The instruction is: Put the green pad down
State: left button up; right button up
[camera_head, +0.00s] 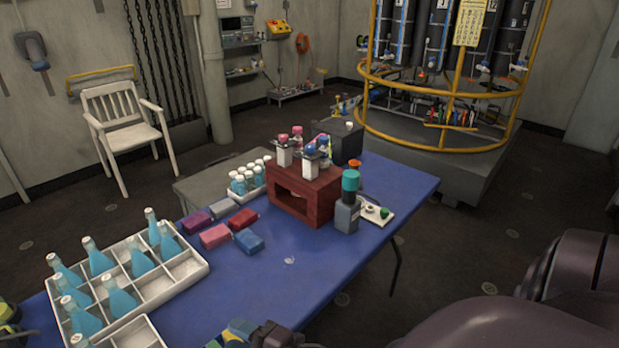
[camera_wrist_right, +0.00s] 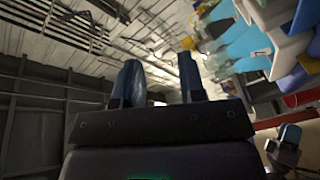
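I cannot make out a green pad for certain in either view. Purple (camera_head: 196,223), grey (camera_head: 223,208), red (camera_head: 243,218), pink (camera_head: 215,236) and blue (camera_head: 248,241) pads lie flat on the blue table (camera_head: 310,275). My right gripper (camera_head: 236,332) is at the table's front edge, cut off by the picture's bottom. In the right wrist view its fingers (camera_wrist_right: 160,82) stand apart with nothing seen between them. A yellow-green and dark part at the left edge seems to be my left gripper (camera_head: 8,316); its fingers are mostly out of view.
A white divided crate (camera_head: 190,268) with blue bottles fills the table's left. A dark red stand (camera_head: 300,195) holds capped containers. A grey bottle with a teal cap (camera_head: 348,212) stands beside a small white plate (camera_head: 378,219). The table's middle front is clear.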

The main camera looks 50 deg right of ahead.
jog(key=s+d+f+m+g+h, duration=0.6)
jog(key=s+d+f+m, duration=0.4)
jog(key=m, duration=0.5)
notch_tip(320, 180, down, 2)
jog(key=shift+s+f, duration=0.25)
jog(key=shift+s, duration=0.9)
jog(key=shift+c, duration=0.2)
